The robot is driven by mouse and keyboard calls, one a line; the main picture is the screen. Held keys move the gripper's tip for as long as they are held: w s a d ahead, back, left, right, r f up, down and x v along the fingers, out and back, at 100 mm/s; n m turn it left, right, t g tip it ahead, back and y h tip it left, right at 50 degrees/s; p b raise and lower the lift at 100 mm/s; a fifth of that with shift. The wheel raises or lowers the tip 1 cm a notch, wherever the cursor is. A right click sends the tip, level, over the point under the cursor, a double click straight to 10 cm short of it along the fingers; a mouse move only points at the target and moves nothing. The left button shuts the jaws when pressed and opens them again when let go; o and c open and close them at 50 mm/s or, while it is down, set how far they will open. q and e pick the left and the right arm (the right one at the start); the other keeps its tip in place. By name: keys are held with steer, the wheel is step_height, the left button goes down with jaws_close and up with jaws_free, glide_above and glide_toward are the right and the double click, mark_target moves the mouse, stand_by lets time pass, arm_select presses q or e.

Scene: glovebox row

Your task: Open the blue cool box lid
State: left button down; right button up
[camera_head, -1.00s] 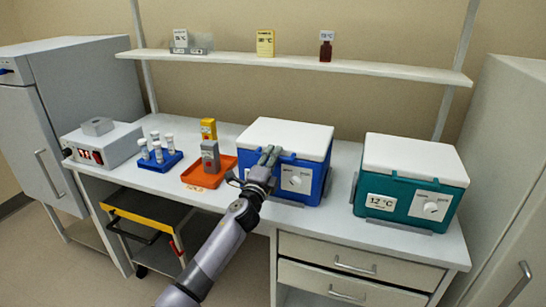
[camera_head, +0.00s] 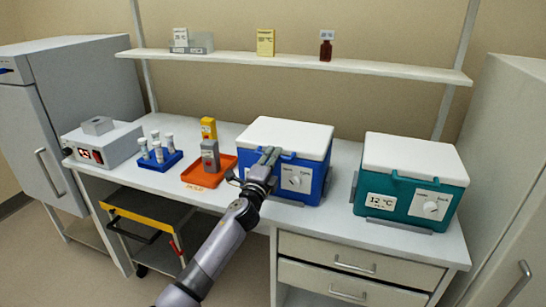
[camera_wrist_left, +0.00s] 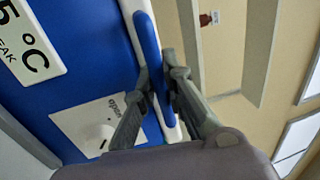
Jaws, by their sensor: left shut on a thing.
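The blue cool box (camera_head: 312,178) stands on the bench with its white lid (camera_head: 290,136) down. My left gripper (camera_head: 270,156) is at the front of the box, at the lid's front edge. In the left wrist view, the fingers of my left gripper (camera_wrist_left: 160,85) are on either side of a blue handle bar (camera_wrist_left: 148,60) at the lid's edge and shut on it. A dial plate marked "open" (camera_wrist_left: 88,118) and a temperature label (camera_wrist_left: 28,45) show on the box front. The arm hides part of the box front in the head view. My right gripper is not in view.
A teal cool box (camera_head: 410,182) with a white lid stands to the right. An orange tray (camera_head: 197,180), a blue tube rack (camera_head: 158,161) and a grey device (camera_head: 103,146) are to the left. A shelf (camera_head: 300,62) runs above the bench.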

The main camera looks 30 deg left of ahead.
arm_select(q)
steer(key=shift+r+p, duration=0.45)
steer(key=shift+r, duration=0.05)
steer(key=w+r+p, duration=0.3)
steer(key=r+p, duration=0.1)
steer(key=r, duration=0.3)
steer(key=w+a+r+p, duration=0.1)
steer(key=w+r+p, duration=0.2)
steer(key=r+p, duration=0.2)
steer(key=shift+w+a+r, duration=0.25)
steer(key=shift+a+r, duration=0.05)
steer(key=shift+r, duration=1.15)
steer(key=c, duration=1.9)
jaws_free()
